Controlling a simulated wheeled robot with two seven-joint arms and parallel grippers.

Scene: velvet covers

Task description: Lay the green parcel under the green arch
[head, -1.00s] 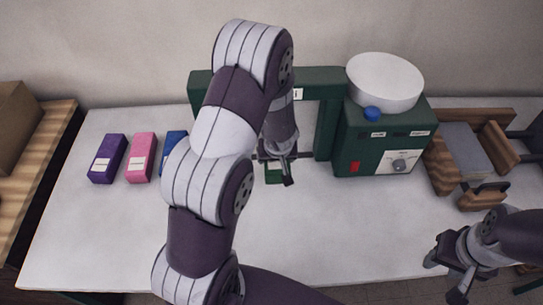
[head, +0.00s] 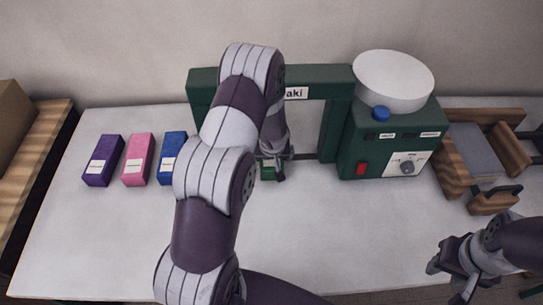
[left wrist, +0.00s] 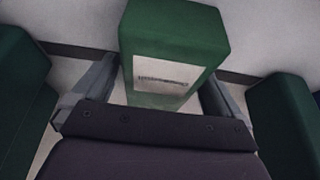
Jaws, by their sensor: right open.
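The green parcel (left wrist: 172,35), a box with a white label, is between the fingers of my left gripper (left wrist: 158,85) in the left wrist view. The fingers are against its sides. In the head view only a small bit of the parcel (head: 267,173) shows below my left gripper (head: 276,165). The green arch (head: 322,80) stands at the back, its right post clear and its left side partly behind my arm. The gripper is low in front of the opening. My right gripper (head: 453,275) is open and empty at the front right.
Purple (head: 103,153), pink (head: 138,152) and blue (head: 172,150) parcels stand in a row at the left. A green machine (head: 385,160) with a white bowl (head: 393,82) adjoins the arch. A wooden holder (head: 450,180) is further right. The table's front middle (head: 330,235) is clear.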

